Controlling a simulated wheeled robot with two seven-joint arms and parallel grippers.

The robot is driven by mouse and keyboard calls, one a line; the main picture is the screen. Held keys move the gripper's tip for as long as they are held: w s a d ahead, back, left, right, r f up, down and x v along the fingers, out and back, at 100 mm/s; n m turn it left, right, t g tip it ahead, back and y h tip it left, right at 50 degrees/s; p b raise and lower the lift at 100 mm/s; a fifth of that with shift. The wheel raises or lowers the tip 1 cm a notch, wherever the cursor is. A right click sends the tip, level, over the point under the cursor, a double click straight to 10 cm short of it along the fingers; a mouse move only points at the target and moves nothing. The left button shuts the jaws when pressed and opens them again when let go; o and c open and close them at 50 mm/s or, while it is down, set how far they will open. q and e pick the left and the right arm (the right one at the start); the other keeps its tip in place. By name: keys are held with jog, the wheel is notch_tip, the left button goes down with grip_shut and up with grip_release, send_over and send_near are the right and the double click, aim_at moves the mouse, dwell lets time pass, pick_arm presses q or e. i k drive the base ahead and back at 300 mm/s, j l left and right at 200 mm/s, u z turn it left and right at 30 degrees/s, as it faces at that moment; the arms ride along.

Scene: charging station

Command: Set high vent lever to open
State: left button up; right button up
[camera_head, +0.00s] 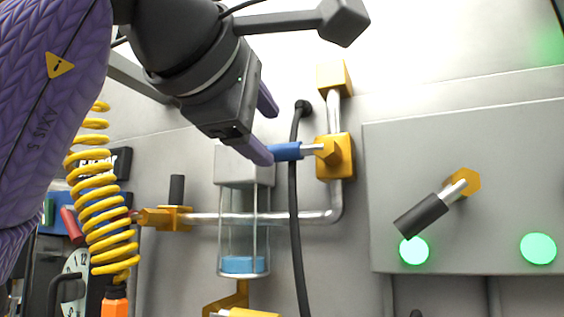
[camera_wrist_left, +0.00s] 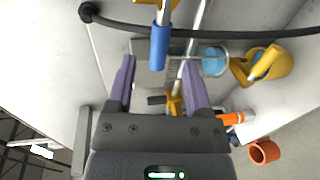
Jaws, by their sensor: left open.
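A lever with a blue handle (camera_head: 286,151) sticks out to the left, roughly level, from a yellow valve block (camera_head: 336,170) on the upper pipe. I take it as the high vent lever; no label is readable. My left gripper (camera_head: 263,127) is open and empty at the handle's free end, with one fingertip close to it. In the left wrist view, the blue handle (camera_wrist_left: 159,47) reaches between the tips of the left gripper's fingers (camera_wrist_left: 159,68). I cannot tell whether they touch. My right gripper is not in view.
A black cable (camera_head: 293,220) hangs close by the blue handle. Below are a glass cylinder (camera_head: 245,265) and a pipe valve with an upright black lever (camera_head: 176,190). On the right, a grey panel (camera_head: 470,130) carries another black lever (camera_head: 421,215) and green lights. A yellow coil (camera_head: 100,200) hangs left.

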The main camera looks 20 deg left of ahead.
aim_at(124, 217)
jog(key=k, duration=1)
